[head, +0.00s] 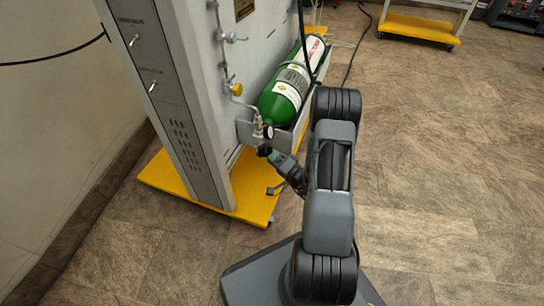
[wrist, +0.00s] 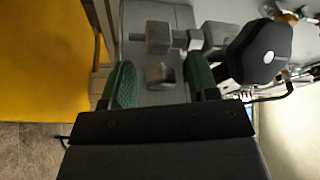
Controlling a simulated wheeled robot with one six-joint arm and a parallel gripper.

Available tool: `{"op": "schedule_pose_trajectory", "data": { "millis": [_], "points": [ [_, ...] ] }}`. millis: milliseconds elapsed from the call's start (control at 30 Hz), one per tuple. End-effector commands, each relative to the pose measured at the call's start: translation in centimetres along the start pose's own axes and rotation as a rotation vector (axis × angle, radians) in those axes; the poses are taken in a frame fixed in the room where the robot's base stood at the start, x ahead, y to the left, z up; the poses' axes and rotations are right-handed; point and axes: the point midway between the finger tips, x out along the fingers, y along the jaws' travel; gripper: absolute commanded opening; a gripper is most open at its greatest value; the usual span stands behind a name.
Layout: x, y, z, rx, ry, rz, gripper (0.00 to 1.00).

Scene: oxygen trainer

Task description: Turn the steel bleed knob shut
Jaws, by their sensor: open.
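My gripper (head: 266,151) is open, close in front of the valve fittings at the near end of the green cylinder (head: 288,92). In the wrist view, its two green-padded fingers (wrist: 160,68) stand apart. A small steel piece (wrist: 161,76) that looks like the bleed knob shows between the fingers, with gaps on both sides. Just beyond it runs a steel fitting (wrist: 158,38) with a nut on its right. A black knob (wrist: 264,52) with a pale centre sits right of the right finger. In the head view, the steel knob is too small to make out.
The grey trainer panel (head: 182,75) stands left of the cylinder on a yellow base (head: 168,178). A yellow knob (head: 236,89) and thin piping are on its side. A black hose (head: 302,45) hangs by the cylinder. Open floor (head: 450,170) lies to the right.

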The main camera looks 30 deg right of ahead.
Motion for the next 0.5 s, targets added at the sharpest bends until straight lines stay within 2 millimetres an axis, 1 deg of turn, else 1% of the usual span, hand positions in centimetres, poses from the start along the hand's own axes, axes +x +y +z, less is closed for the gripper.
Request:
{"op": "schedule_pose_trajectory", "data": {
  "millis": [167,267,367,500],
  "points": [
    [-0.1,0.0,0.0,-0.001,0.0,0.0,0.54],
    [-0.7,0.0,-0.1,0.0,0.002,0.002,0.54],
    [-2.1,-0.1,-0.2,0.002,0.004,0.003,0.54],
    [-5.0,-0.1,-0.3,0.002,0.007,0.005,0.54]
  ]
}}
